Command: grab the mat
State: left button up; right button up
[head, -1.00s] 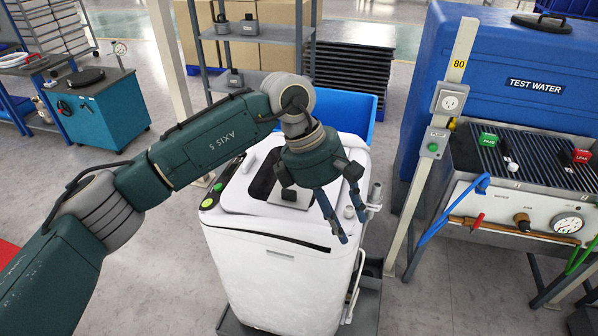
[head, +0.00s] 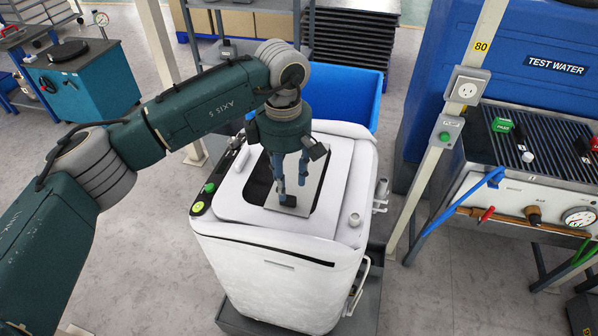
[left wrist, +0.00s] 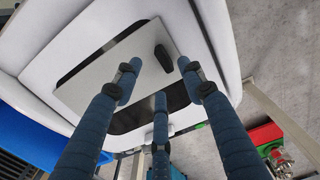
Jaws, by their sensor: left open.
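I see nothing that is clearly a mat. Under my left gripper (head: 291,182) lies a flat grey plate (head: 314,176) with a small black knob (head: 287,200). The plate partly covers a dark opening in the top of a white machine (head: 270,245). The gripper is open, its fingers pointing down and spread above the plate. In the left wrist view the gripper (left wrist: 160,83) has nothing between its fingers, and the knob (left wrist: 163,57) is beside them. Whether a fingertip touches the plate, I cannot tell. My right gripper is out of view.
A blue bin (head: 355,95) stands behind the machine. A pale post with a socket (head: 468,89) and the test bench (head: 530,150) are to the right. A teal cabinet (head: 90,90) is at the left. Grey floor is clear between the machine and cabinet.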

aim_at(288, 195)
pick_arm(q)
jog(key=f+p, duration=0.2)
jog(key=f, duration=0.1)
jog(key=shift+s+d+f, duration=0.1)
jog(key=shift+s+f, duration=0.2)
jog(key=shift+s, duration=0.05)
jog(key=shift+f+p, duration=0.3)
jog(key=shift+f, duration=0.45)
jog(key=shift+w, duration=0.1)
jog(key=shift+c, duration=1)
jog(key=c, duration=0.5)
grip_shut()
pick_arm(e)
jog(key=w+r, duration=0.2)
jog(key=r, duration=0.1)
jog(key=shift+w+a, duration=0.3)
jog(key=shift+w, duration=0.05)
